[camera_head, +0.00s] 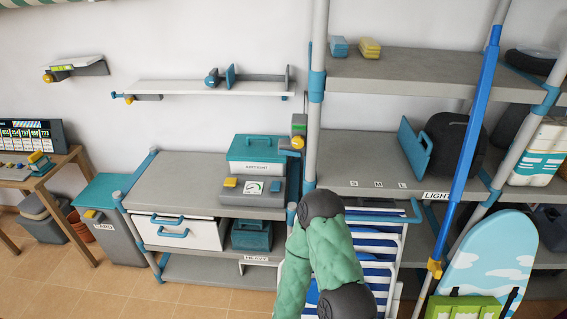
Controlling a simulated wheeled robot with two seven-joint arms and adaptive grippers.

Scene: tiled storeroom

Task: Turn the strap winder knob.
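No label marks the strap winder. A small grey box with a round yellow knob (298,142) is fixed by the upright post above the workbench and may be it. Other yellow knobs show on the wall bracket at the upper left (48,78) and at the left end of the long white shelf (129,99). One of my arms, green with dark joints, stands at the bottom centre; I cannot tell which arm. Neither gripper is in view, and no hand touches any of these knobs.
A grey workbench (170,185) bears a teal case (257,150) and a grey device with a dial. Striped folding chairs (378,245) stand behind my arm. A blue pole (467,150) and a surfboard (490,255) lean at the right. Tiled floor (190,300) is clear at lower left.

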